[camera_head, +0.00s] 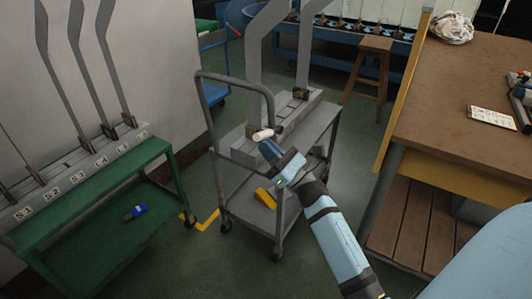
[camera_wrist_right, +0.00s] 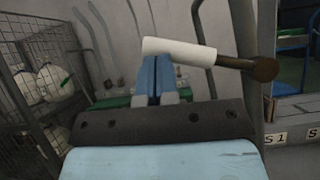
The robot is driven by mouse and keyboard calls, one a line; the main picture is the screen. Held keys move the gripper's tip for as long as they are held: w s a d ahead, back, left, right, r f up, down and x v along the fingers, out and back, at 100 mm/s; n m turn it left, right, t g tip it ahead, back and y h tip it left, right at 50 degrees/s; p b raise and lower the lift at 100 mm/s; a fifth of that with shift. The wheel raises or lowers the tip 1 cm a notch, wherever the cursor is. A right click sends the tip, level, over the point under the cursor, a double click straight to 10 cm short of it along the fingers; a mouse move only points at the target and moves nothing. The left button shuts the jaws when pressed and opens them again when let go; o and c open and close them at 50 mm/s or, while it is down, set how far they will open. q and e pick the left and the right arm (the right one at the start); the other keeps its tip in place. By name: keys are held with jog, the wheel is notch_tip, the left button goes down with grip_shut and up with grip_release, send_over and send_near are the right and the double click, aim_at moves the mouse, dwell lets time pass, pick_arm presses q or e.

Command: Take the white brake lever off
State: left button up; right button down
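The white brake lever (camera_head: 262,135) is a short white cylinder at the near end of the grey trolley's (camera_head: 273,116) top. In the right wrist view the white lever (camera_wrist_right: 180,51) lies nearly level across the tips of my fingers, with a brown rod and round end (camera_wrist_right: 264,69) to its right. My right gripper (camera_head: 268,146) is at the lever; its blue fingers (camera_wrist_right: 160,77) are close together, with a thin dark line between them. The lever hides the fingertips, and I cannot tell if they touch it. My left gripper is not in view.
A green bench (camera_head: 82,213) with labelled grey boards stands left. A brown worktable (camera_head: 462,82) is at right, with a stool (camera_head: 370,62) behind. A yellow object (camera_head: 265,198) lies on the trolley's lower shelf. Green floor is free between trolley and worktable.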

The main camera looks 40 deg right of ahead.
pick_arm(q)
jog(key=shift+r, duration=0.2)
pick_arm(e)
jog(key=shift+d+r, duration=0.1)
jog(key=shift+r, duration=0.75)
pick_arm(q)
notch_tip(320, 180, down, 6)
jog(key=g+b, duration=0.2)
jog(key=b, duration=0.2)
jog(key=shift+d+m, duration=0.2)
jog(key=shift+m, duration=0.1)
pick_arm(e)
jog(key=v, duration=0.7)
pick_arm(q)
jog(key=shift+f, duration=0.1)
pick_arm(e)
jog(key=shift+s, duration=0.15)
